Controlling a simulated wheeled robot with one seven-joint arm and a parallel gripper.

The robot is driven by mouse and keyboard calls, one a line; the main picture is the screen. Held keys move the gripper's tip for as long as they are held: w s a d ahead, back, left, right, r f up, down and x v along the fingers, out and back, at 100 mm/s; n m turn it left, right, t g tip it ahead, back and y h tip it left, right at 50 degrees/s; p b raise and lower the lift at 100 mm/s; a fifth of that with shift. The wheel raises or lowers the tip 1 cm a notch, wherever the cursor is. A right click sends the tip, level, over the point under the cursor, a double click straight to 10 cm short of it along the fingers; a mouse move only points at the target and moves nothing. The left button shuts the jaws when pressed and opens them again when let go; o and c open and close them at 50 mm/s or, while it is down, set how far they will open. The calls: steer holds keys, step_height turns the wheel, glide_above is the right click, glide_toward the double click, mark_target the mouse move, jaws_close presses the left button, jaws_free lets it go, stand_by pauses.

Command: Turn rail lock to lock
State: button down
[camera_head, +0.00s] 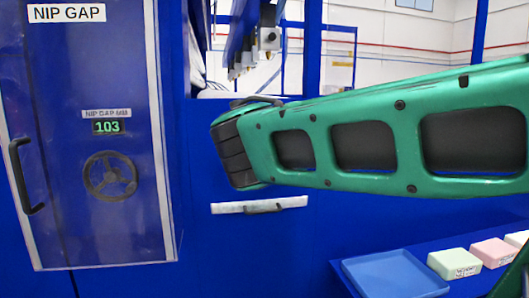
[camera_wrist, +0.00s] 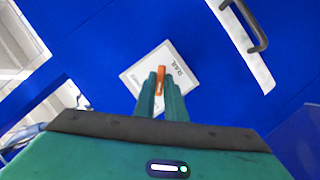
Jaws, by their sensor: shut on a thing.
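The rail lock shows in the wrist view as a white square plate (camera_wrist: 138,72) on the blue machine face, with partly readable lettering. A short orange lever (camera_wrist: 161,72) stands out at its middle. My gripper (camera_wrist: 160,80) is shut on the orange lever, with its two green fingers on either side of it. The fingers cover the lower part of the plate, so part of its markings is hidden. In the head view my green arm hides the rail lock and the gripper.
A white drawer front with a dark handle (camera_head: 265,208) is below my arm. At left is the blue NIP GAP door (camera_head: 60,120) with a handwheel (camera_head: 110,175) and a display reading 103. A blue tray (camera_head: 395,275) and pale foam blocks (camera_head: 455,263) lie at lower right.

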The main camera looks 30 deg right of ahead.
steer(key=shift+a, duration=0.15)
steer(key=c, duration=1.8)
jaws_free()
steer(key=shift+f, duration=0.1)
steer(key=v, duration=1)
steer(key=shift+s+a, duration=0.2)
steer(key=shift+s, duration=0.05)
